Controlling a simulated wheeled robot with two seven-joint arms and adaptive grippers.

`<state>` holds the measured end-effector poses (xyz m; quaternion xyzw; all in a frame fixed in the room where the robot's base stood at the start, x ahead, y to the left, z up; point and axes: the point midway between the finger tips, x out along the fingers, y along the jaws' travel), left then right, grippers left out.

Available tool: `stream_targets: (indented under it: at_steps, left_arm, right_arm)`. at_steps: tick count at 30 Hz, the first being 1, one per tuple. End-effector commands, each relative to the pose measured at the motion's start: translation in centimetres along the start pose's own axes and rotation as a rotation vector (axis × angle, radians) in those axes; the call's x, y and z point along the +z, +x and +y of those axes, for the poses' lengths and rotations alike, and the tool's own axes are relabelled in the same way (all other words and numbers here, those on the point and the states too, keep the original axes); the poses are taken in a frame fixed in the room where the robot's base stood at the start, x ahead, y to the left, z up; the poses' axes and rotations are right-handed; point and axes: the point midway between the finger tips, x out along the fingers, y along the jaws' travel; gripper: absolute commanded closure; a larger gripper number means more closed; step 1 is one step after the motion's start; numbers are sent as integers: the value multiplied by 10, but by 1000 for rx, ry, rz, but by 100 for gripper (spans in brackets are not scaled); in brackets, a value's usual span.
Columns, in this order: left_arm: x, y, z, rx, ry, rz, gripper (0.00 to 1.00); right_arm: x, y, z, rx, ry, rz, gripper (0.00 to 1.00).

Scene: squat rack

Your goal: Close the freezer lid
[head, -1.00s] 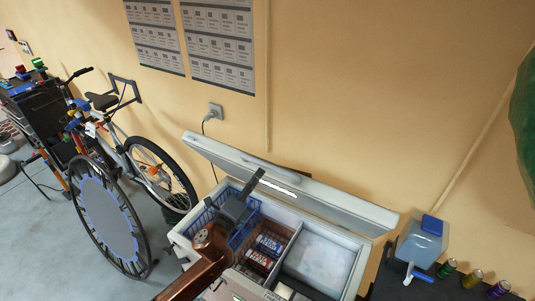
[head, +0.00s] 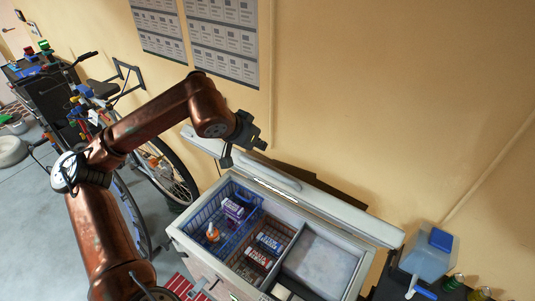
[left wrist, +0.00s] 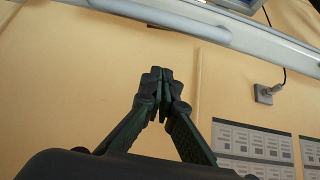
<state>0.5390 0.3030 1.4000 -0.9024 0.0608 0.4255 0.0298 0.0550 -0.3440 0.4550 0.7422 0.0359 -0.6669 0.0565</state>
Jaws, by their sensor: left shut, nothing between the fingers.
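The white chest freezer (head: 196,256) stands against the wall with its top open. Its lid (head: 335,208) is raised and leans back toward the wall, with a long bar handle (head: 270,177) along it. My left gripper (head: 246,148) is shut and empty, up by the lid's left part near the wall; the gap between them is hard to judge. In the left wrist view the shut fingertips (left wrist: 160,77) show against the wall, and the lid with its bar (left wrist: 165,17) crosses the top. My right gripper is not in view.
Wire baskets in the freezer hold a purple pack (head: 233,207), an orange-and-white item (head: 212,232) and cans (head: 269,243). A bicycle (head: 165,165) is at the left, behind my arm. A wall socket (left wrist: 265,93) has a cord.

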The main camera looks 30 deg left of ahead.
Motion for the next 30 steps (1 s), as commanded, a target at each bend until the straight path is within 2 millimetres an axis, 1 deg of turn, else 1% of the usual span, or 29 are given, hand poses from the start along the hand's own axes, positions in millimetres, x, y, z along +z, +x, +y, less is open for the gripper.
stream_targets:
  at_steps: [4, 7, 16, 18, 22, 25, 30]
  left_arm:
    - [0, 17, -1, -1, 0, -4, 100]
    - [1, 36, 0, 1, -1, -7, 100]
    - [0, 98, 2, 4, -1, -5, 100]
    - [11, 92, 0, 0, 3, -5, 100]
    - [27, 87, 1, 1, 2, -4, 100]
    - [34, 85, 2, 3, 2, -3, 100]
    - [38, 84, 2, 3, 1, -2, 100]
  right_arm:
    - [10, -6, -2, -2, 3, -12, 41]
    - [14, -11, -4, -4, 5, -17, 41]
    - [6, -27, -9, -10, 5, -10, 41]
    - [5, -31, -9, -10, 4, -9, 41]
    - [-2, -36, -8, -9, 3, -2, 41]
    - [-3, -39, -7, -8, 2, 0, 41]
    - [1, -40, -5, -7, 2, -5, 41]
